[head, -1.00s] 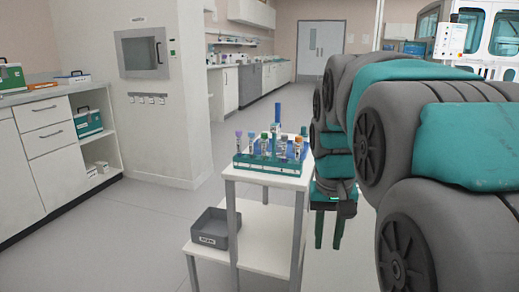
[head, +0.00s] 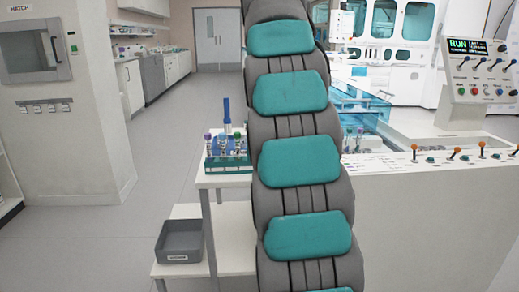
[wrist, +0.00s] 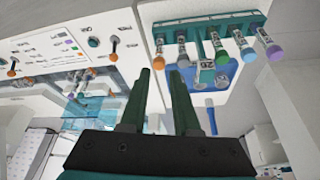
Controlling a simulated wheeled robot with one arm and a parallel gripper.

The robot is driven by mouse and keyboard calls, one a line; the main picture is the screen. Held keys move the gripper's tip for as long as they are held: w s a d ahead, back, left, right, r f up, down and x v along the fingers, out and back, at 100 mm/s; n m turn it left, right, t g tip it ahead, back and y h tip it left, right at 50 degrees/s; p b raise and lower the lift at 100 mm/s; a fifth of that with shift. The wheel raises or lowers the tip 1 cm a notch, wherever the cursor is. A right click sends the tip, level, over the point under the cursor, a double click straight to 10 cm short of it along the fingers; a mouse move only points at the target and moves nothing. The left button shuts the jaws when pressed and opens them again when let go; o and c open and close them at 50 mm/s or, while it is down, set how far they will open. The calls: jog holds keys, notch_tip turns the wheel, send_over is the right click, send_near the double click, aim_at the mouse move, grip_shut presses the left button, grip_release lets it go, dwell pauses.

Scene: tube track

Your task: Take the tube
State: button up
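Several capped tubes stand in a green rack (head: 228,163) on a small white cart, left of my arm in the head view; my arm hides the rack's right part. In the wrist view the rack (wrist: 212,22) is at the upper right, seen with an orange-capped tube (wrist: 275,51), a purple-capped tube (wrist: 248,55) and a green-capped tube (wrist: 222,57). My gripper (wrist: 161,73) is open and empty, its two green fingers apart from the tubes and left of most of them in the wrist view. In the head view my arm hides it.
A grey bin (head: 180,241) sits on the cart's lower shelf (head: 236,250). A white console (head: 430,180) with orange-tipped levers stands to the right, close to my arm. More tubes (head: 352,138) show behind my arm there. Floor at the left is clear.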

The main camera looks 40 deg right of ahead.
jog(key=shift+p+x, duration=0.4)
jog(key=shift+x, duration=5.55)
jog(key=shift+w+d, duration=0.1)
jog(key=shift+d, duration=0.05)
grip_shut()
